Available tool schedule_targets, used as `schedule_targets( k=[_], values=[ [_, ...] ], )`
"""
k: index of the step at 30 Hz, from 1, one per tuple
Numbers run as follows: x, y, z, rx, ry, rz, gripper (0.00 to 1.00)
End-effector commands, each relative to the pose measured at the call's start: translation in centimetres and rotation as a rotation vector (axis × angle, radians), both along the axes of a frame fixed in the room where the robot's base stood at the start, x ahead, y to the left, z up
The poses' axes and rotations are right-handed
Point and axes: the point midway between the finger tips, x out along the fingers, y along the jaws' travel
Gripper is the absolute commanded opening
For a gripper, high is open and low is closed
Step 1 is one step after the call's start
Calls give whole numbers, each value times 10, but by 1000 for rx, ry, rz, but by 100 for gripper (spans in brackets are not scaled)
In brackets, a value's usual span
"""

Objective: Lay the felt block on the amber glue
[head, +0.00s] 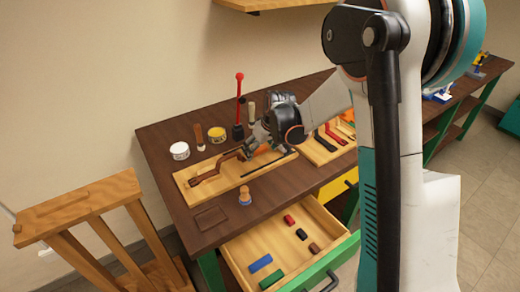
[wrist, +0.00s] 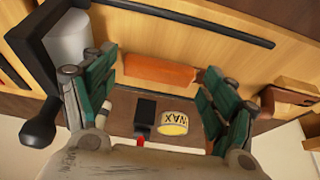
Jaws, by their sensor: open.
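My gripper (wrist: 155,85) is open over the wooden board, and it also shows in the head view (head: 255,142). An orange-brown block (wrist: 160,70) lies across the gap between the spread fingers, apart from both as far as I can tell. I cannot tell whether it is the felt block. A brown shaped piece (head: 215,170) lies on the wooden board (head: 205,195); its end near the gripper is partly hidden. I cannot make out the amber glue for sure in either view.
An open drawer (head: 280,246) holds a blue block (head: 260,263), a green block (head: 271,279), a red block (head: 289,220) and other small blocks. A yellow wax tin (wrist: 173,123), a white tin (head: 180,151) and a red-topped lever (head: 239,95) stand behind the board. A black rod (wrist: 190,20) lies on it.

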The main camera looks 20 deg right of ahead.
Motion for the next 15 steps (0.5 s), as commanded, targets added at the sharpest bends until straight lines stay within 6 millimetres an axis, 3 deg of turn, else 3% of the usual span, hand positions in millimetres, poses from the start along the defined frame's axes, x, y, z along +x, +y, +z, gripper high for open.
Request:
schedule_targets(
  k=[9,15],
  values=[
    [-24,-8,63,-1,0,-1,78],
    [-35,-12,91,0,0,0,78]
  ],
)
